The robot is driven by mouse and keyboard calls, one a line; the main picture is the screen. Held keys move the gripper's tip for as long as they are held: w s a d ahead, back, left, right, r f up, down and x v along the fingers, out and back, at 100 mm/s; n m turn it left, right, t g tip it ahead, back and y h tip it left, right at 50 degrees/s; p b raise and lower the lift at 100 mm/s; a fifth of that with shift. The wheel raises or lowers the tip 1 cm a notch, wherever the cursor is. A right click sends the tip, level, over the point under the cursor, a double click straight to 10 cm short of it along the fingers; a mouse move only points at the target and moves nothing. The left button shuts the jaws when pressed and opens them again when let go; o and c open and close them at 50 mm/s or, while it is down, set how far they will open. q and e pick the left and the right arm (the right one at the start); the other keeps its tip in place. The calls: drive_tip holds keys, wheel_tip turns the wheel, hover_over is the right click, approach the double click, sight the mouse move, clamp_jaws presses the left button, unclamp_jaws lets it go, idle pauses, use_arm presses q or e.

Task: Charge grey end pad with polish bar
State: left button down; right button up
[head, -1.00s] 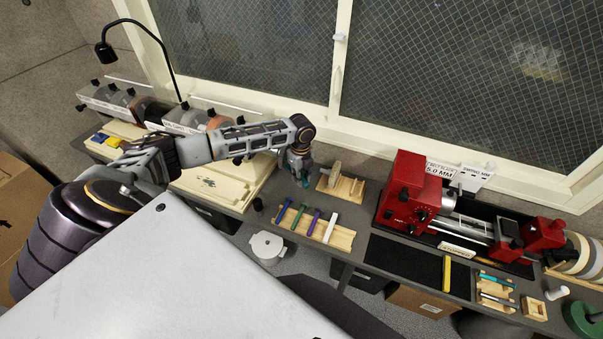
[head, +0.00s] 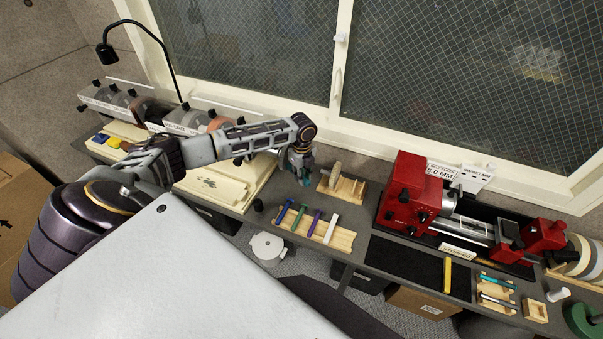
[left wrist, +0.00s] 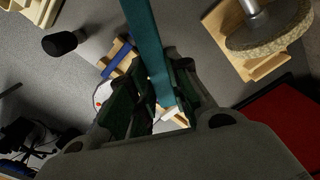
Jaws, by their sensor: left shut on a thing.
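My left gripper (head: 303,175) hangs over the bench, just left of the small wooden stand with a wheel. It is shut on a teal polish bar, held clear of the bench. In the left wrist view the teal bar (left wrist: 150,50) runs from between the fingers (left wrist: 165,108) up past the top edge. In the head view the gripper mostly hides it. Grey lapping units (head: 110,100) stand at the back left; I cannot make out which part is the grey end pad. My right gripper is out of view.
A wooden rack (head: 343,238) holds blue, green, purple and white bars in front of the gripper. The wheel stand (head: 349,190) is close on its right. A red lathe-like machine (head: 405,195) stands right.

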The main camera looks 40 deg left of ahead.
use_arm(q)
drive_tip(key=shift+w+a, duration=0.2)
drive_tip(key=shift+w, duration=0.45)
idle(0.4)
drive_tip(key=shift+s, duration=0.35)
idle(4.3)
drive_tip(key=shift+s+d, duration=0.1)
drive_tip(key=shift+s, duration=0.15)
drive_tip(key=shift+s+d, duration=0.1)
drive_tip(key=shift+s, duration=0.55)
idle(0.4)
drive_tip(key=shift+w, duration=0.6)
idle(0.4)
